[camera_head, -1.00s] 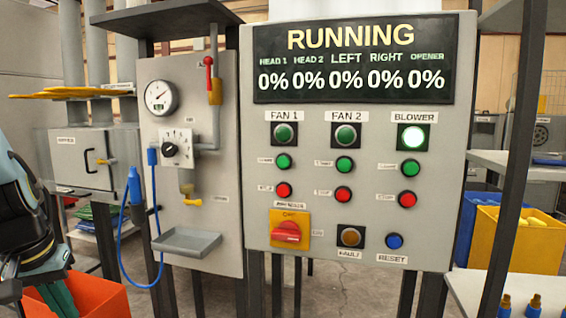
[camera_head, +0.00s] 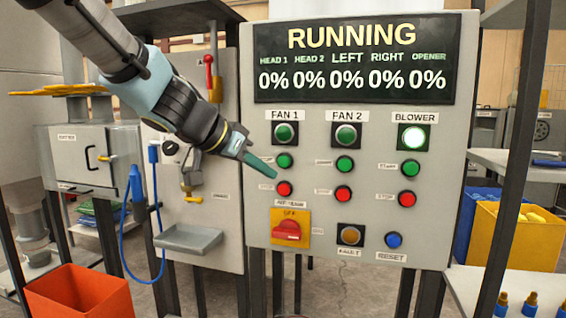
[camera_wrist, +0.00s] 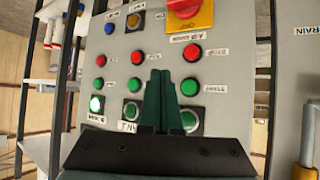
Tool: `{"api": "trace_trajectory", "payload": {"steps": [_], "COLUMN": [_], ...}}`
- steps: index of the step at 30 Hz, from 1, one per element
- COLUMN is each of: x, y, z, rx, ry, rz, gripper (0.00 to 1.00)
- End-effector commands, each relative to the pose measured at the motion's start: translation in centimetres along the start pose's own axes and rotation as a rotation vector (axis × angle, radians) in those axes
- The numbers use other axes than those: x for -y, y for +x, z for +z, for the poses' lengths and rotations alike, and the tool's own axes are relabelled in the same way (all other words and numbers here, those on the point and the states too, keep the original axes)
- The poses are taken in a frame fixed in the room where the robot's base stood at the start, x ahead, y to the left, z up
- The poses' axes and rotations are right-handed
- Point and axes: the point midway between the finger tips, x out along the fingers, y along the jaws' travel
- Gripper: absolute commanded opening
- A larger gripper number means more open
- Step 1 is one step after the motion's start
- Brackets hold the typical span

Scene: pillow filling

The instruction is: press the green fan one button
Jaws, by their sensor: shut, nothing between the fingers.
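The green fan one button (camera_head: 285,161) sits on the grey control panel (camera_head: 310,225), below the FAN 1 lamp (camera_head: 285,133) and above a red stop button (camera_head: 284,189). The green button also shows in the wrist view (camera_wrist: 189,87), just right of my fingers. My gripper (camera_head: 272,172) is shut and empty, its dark green fingers pointing at the panel. In the head view its tip is just below and left of the green button; I cannot tell how far it is from the panel. In the wrist view the fingertips (camera_wrist: 160,76) lie between the FAN 1 and FAN 2 columns.
The FAN 2 green button (camera_head: 345,164) and BLOWER green button (camera_head: 411,168) are to the right. The blower lamp (camera_head: 411,138) is lit bright. A red knob on a yellow plate (camera_head: 289,228) sits below. The display (camera_head: 365,60) reads RUNNING, all 0%.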

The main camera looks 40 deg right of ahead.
Motion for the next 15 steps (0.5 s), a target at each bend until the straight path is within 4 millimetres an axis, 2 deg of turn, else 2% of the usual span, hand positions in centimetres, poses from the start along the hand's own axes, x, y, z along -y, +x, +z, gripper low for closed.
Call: {"api": "trace_trajectory", "payload": {"steps": [8,15], "x": [0.2,1.3], "y": [0.1,1.5], "z": [-0.1,-1.5], "rx": [0.002,0.002], "ry": [-0.002,-0.005], "rz": [-0.001,0.003], "gripper": [0.0,0.0]}}
